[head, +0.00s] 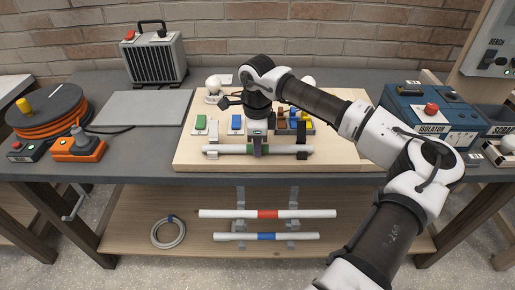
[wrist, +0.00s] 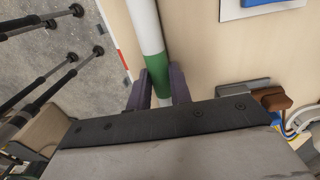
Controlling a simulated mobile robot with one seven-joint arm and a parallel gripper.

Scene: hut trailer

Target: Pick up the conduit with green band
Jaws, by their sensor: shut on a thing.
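The conduit with the green band (head: 228,149) is a white tube lying crosswise near the front edge of the wooden board. My gripper (head: 257,150) reaches down over its middle and is shut on it. In the wrist view the conduit (wrist: 145,25) runs up from between the two dark fingers of my gripper (wrist: 158,90), with the green band (wrist: 157,70) right at the fingertips. I cannot tell whether the conduit is lifted off its supports. Part of it is hidden behind the gripper.
A conduit with a red band (head: 240,214) and one with a blue band (head: 240,237) rest on brackets below the bench front. Green (head: 201,120) and blue (head: 236,122) switches stand on the board behind the gripper. A blue isolator box (head: 430,115) is at right, a grey heater (head: 153,56) at the back.

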